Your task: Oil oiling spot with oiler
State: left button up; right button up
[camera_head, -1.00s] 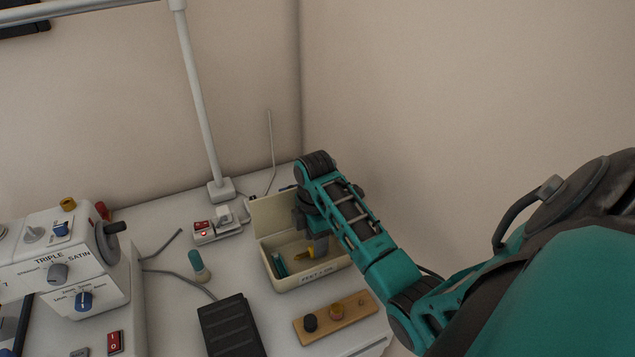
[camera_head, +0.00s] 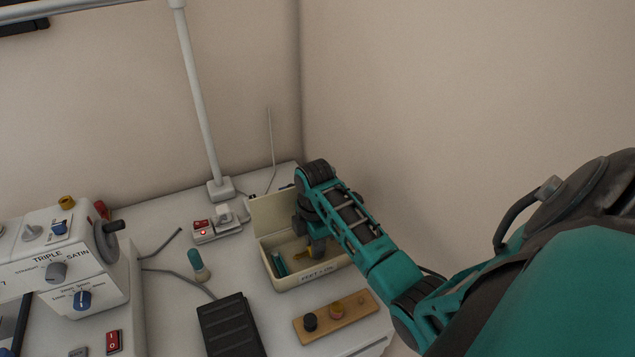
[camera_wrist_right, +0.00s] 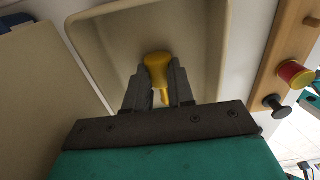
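The yellow oiler (camera_wrist_right: 158,66), with a wide rounded end and a narrow stem, is between my right gripper's fingers inside the cream box in the right wrist view. The fingers of my right gripper (camera_wrist_right: 160,84) sit close against both sides of it and look shut on it. The sewing machine (camera_head: 115,285) stands at the left, partly out of frame. I cannot make out an oiling spot on it. My left gripper is out of view.
A teal item (camera_head: 279,264) lies in the box. A wooden strip with knobs (camera_head: 350,318) lies in front of it. A black pedal (camera_head: 230,328), a teal-topped bottle (camera_head: 198,265) and a power strip (camera_head: 203,231) lie between box and machine. A lamp pole (camera_head: 203,110) rises behind.

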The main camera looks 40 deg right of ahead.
grip_shut()
jog(key=shift+r+p, duration=0.3)
jog(key=shift+r, duration=0.1)
dwell(0.4)
jog(key=shift+r, duration=0.1)
jog(key=shift+r, duration=2.4)
